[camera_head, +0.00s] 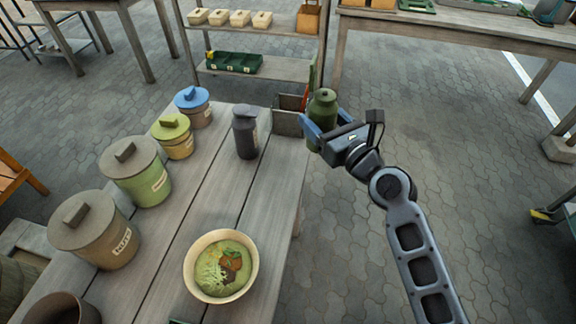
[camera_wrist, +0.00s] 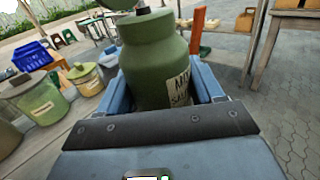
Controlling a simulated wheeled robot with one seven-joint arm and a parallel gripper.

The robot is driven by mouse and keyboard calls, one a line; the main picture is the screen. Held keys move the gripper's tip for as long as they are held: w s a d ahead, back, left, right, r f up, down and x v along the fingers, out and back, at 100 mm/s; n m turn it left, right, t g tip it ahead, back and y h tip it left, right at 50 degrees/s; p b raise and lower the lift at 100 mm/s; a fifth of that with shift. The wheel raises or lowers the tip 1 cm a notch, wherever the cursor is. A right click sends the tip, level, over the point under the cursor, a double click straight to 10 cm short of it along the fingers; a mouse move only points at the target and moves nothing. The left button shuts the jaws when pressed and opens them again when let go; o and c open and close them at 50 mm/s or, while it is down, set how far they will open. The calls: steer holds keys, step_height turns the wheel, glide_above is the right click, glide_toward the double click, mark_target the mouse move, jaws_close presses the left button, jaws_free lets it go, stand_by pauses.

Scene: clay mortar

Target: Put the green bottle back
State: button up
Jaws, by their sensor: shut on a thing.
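The green bottle (camera_head: 322,107) is upright between the fingers of my gripper (camera_head: 325,130), at the far right edge of the wooden table. In the wrist view the green bottle (camera_wrist: 154,62) fills the middle, with a pale label on its right side and a blue finger on each side of it. My gripper (camera_wrist: 165,88) is shut on the bottle. The bottle's base is hidden by the gripper, so I cannot tell whether it touches anything below. A dark grey bottle (camera_head: 245,134) stands on the table, left of the green one.
A grey box (camera_head: 287,122) is at the table's far corner, just left of the green bottle. Lidded pots, including a blue-lidded one (camera_head: 193,106), line the left side. A bowl of food (camera_head: 221,266) is near the front. The table's middle (camera_head: 205,185) is clear.

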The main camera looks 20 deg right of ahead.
steer(key=w+d+r+b, duration=0.1)
steer(key=w+d+b, duration=0.1)
steer(key=d, duration=0.3)
steer(key=shift+y, duration=0.3)
steer(key=shift+w+a+f+b, duration=0.65)
steer(key=shift+w+a+f, duration=0.25)
steer(key=shift+a+f, duration=0.85)
steer(key=shift+w+a+f+b, duration=0.7)
steer(key=shift+w+a+f, duration=0.2)
steer(key=shift+a+f, duration=0.75)
steer(key=shift+w+a+f+b, duration=0.65)
steer(key=shift+w+a+f, duration=0.25)
steer(key=shift+a+f, duration=0.85)
steer(key=shift+d+f, duration=0.1)
steer(key=shift+f, duration=0.05)
steer(key=shift+f, duration=0.1)
steer(key=o, duration=1.1)
steer(key=shift+r, duration=0.2)
steer(key=s, duration=0.4)
steer(key=s+d, duration=0.1)
steer(key=s, duration=0.3)
steer(key=s+d, duration=0.1)
steer(key=s, duration=0.3)
steer(key=shift+f, duration=0.1)
